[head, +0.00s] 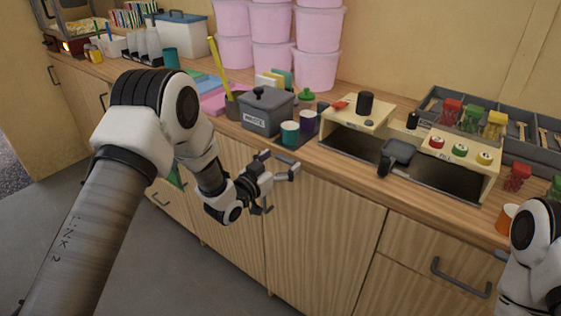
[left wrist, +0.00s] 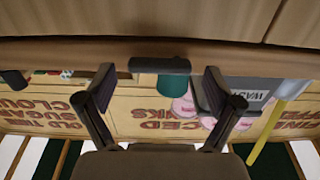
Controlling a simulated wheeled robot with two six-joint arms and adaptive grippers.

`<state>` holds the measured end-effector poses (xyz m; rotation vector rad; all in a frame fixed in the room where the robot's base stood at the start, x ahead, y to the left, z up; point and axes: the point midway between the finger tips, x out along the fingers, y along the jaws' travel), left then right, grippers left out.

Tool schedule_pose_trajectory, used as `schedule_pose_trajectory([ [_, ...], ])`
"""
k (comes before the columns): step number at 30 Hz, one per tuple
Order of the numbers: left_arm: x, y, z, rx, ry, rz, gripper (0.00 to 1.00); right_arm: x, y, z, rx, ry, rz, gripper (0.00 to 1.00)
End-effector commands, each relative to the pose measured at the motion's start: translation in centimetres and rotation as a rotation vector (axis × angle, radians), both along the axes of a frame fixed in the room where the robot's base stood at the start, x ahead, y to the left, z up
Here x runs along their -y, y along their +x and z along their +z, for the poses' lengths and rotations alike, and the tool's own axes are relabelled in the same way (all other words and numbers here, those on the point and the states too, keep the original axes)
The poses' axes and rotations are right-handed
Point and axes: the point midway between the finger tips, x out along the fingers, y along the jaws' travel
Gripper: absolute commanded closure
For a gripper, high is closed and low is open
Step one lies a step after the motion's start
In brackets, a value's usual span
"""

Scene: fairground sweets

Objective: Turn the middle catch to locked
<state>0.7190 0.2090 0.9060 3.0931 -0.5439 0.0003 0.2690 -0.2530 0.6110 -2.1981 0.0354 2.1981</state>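On the counter stands a cream box (head: 492,172) with red, green and yellow round knobs in a row on its top. The middle knob (head: 460,149) is green; if this is the middle catch, its setting is too small to read. My left gripper (head: 283,172) is open in front of the cabinet doors, below the counter edge, well left of the cream box. In the left wrist view its two fingers (left wrist: 160,92) stand wide apart. A dark bar (left wrist: 160,65) shows between them; I cannot tell what it is. My right arm enters at lower right; its gripper is out of view.
A second cream unit (head: 372,127) with a black knob (head: 366,103) stands left of the box, with a dark grey scoop-like thing (head: 397,152) between them. Floor in front is clear.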

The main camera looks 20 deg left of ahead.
Motion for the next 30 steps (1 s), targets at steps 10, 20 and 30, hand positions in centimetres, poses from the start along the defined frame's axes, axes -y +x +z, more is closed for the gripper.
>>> schedule_pose_trajectory([
  [10,0.0,0.0,0.0,0.0,0.001,0.0,0.68,0.0,0.0,0.0,0.0,0.0,0.0,0.0],
  [20,0.0,0.0,-0.3,0.024,0.065,0.0,0.68,0.0,0.0,-0.7,0.0,0.0,0.0,0.0],
  [30,0.1,0.0,-0.9,0.107,0.292,0.0,0.68,0.0,0.0,-2.6,0.0,0.0,0.0,0.0],
])
